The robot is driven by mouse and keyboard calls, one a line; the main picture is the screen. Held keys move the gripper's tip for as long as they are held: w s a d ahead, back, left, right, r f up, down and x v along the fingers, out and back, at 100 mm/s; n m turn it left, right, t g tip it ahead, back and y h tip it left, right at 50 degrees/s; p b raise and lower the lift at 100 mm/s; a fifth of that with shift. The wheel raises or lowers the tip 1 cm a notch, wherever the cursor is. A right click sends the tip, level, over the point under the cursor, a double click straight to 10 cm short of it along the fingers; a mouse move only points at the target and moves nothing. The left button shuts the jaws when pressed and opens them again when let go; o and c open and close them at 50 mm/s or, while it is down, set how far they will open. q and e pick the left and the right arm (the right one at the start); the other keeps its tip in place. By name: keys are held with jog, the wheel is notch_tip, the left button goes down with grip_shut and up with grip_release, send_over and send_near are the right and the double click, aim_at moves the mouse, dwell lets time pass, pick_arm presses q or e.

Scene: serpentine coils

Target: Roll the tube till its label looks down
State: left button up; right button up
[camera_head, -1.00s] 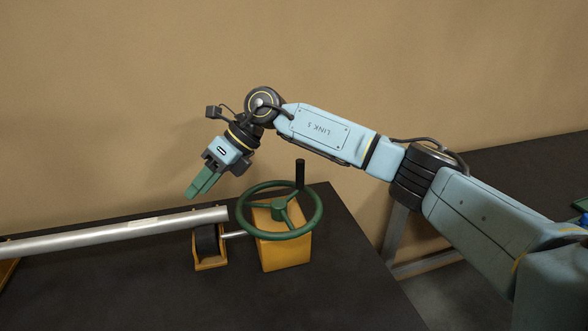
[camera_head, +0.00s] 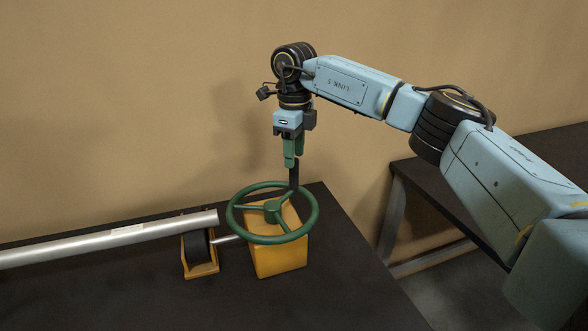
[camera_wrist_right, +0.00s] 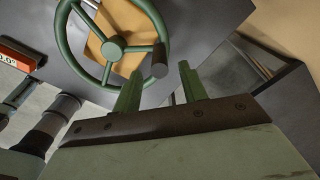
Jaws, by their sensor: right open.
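The silver tube (camera_head: 90,246) lies at the left in the head view, its right end on a dark roller (camera_head: 196,246) in a yellow bracket. A faint pale patch (camera_head: 127,231), perhaps the label, shows on the tube's upper side. A green handwheel (camera_head: 274,238) sits on a yellow block (camera_head: 279,262), with a shaft running to the roller. Its upright dark handle (camera_head: 294,177) also shows in the right wrist view (camera_wrist_right: 159,64). My right gripper (camera_head: 294,163) points down, open, right above the handle. In the wrist view the handle appears between the fingertips; whether they touch is unclear.
The dark table (camera_head: 335,290) ends just right of the wheel, with a gap before another dark table (camera_head: 500,160). A tan wall stands behind. A red-orange box with a numeric display (camera_wrist_right: 18,53) shows in the wrist view.

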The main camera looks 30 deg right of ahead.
send_over(294, 191)
jog(key=w, duration=0.1)
jog(key=shift+d+f, duration=0.2)
jog(key=shift+f, duration=1)
jog(key=shift+d+f, duration=0.15)
jog(key=shift+f, duration=1)
grip_shut()
